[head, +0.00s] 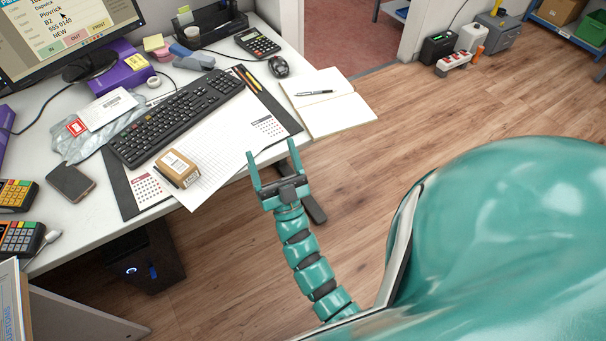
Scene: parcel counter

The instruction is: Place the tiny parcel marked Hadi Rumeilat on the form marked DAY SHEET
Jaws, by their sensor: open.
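A small brown cardboard parcel (178,166) with a pale label sits on the desk near its front edge; the name on it is too small to read. It rests on or at the left part of a large white sheet (222,158) lying over the desk pad, its corner reaching past the desk's front edge. I cannot read the title DAY SHEET on any paper. My gripper (272,150) is open and empty, at the desk's front edge to the right of the parcel, fingers pointing toward the desk and apart from the parcel.
A keyboard (176,117) lies behind the parcel. An open notebook (325,112) with a pen overhangs the desk's right end. A computer (150,262) stands below. Floor at right is mostly clear.

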